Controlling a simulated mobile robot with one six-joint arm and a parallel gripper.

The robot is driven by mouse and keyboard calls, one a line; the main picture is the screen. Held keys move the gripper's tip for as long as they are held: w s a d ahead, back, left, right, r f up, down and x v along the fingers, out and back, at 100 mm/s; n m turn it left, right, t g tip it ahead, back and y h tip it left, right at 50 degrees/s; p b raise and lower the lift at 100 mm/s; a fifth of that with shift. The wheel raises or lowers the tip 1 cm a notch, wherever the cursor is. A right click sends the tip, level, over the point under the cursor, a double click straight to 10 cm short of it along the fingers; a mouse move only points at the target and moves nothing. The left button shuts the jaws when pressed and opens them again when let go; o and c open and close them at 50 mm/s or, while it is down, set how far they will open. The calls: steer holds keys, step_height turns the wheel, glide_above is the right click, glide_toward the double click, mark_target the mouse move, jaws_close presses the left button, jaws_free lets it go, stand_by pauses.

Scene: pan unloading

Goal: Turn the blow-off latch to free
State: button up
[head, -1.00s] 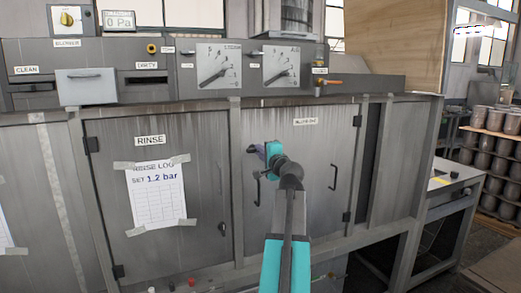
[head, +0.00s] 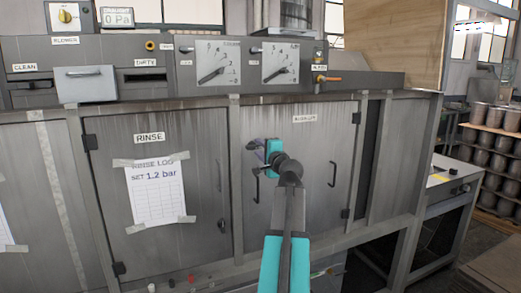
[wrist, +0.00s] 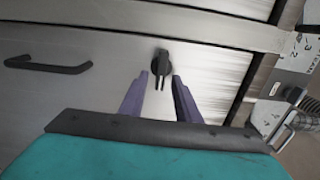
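The blow-off latch (wrist: 161,62) is a small black knob with a narrow lever on the bare metal door. In the wrist view its lever points down, towards my gripper. My gripper (wrist: 158,80) is open, its two purple fingers on either side of the lever's line. I cannot tell whether they touch it. In the head view my gripper (head: 256,148) is at the upper left of the blow-off door (head: 310,165), and the teal gripper body and wrist hide most of the latch area.
A black bar handle (wrist: 47,65) sits left of the latch in the wrist view. Another handle (head: 333,174) is on the door's right side. The rinse door (head: 195,190), with its taped log sheet (head: 156,193), stands left. Gauges (head: 219,63) are above.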

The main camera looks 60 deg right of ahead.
steer(key=shift+s+a, duration=0.1)
steer(key=shift+b+v, duration=0.3)
steer(key=shift+v, duration=0.6)
steer(key=b+v, duration=0.2)
steer(key=v, duration=0.9)
steer(key=shift+s+a, duration=0.2)
steer(key=shift+s, duration=0.15)
